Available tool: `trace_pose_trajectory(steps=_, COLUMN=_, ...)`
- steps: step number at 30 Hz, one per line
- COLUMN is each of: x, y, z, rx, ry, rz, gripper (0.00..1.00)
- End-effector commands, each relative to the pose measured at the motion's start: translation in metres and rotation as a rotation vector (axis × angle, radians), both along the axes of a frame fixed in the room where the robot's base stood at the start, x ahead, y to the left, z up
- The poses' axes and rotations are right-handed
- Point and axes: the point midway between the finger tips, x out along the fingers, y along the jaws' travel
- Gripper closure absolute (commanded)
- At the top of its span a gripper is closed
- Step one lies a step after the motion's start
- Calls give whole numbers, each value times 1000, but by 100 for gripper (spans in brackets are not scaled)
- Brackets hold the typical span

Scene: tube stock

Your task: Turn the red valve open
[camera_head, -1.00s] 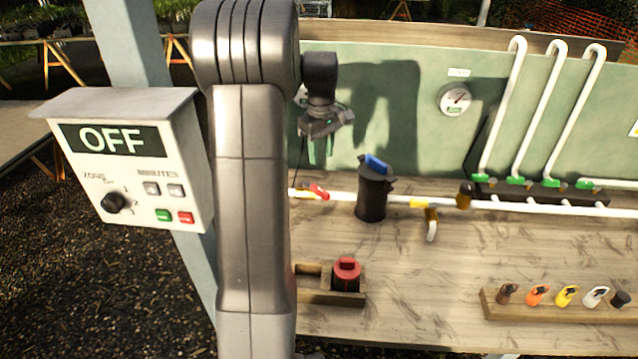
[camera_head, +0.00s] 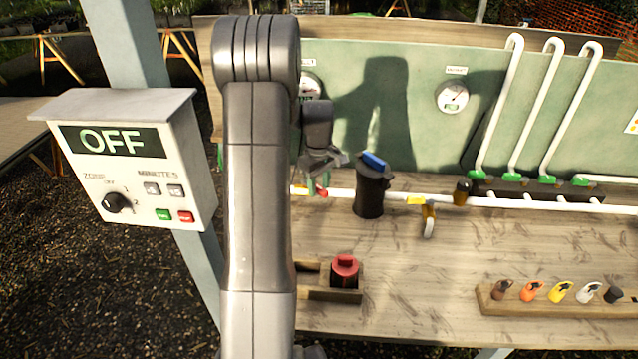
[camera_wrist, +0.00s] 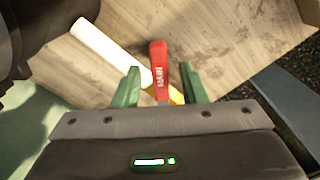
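The red valve handle (camera_wrist: 159,72), with white lettering on it, shows in the wrist view between the two green fingers of my gripper (camera_wrist: 160,82). The fingers are apart, with a gap on each side of the handle. A yellow valve part (camera_wrist: 177,97) shows under the handle beside the white pipe (camera_wrist: 98,42). In the head view my gripper (camera_head: 318,185) is low over the left end of the pipe. Only a small red piece of the valve handle (camera_head: 322,193) shows there, and my arm and gripper hide the rest.
A black canister with a blue top (camera_head: 370,188) stands just right of my gripper. A red-capped item (camera_head: 345,270) sits in a wooden holder in front. The control box (camera_head: 130,150) at left reads OFF.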

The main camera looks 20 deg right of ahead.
Motion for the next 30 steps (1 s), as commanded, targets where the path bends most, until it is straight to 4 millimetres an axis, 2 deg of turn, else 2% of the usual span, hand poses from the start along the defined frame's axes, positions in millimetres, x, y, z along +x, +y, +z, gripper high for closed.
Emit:
trace_pose_trajectory(steps=1, x=0, y=0, z=0, rx=0, ry=0, rz=0, gripper=70)
trace_pose_trajectory(steps=6, x=0, y=0, z=0, rx=0, ry=0, rz=0, gripper=100)
trace_pose_trajectory(steps=20, x=2, y=-4, z=0, rx=-1, ry=-1, rz=59, gripper=100)
trace_pose_trajectory(steps=30, x=11, y=-16, z=0, rx=-1, ry=-2, rz=300, gripper=100)
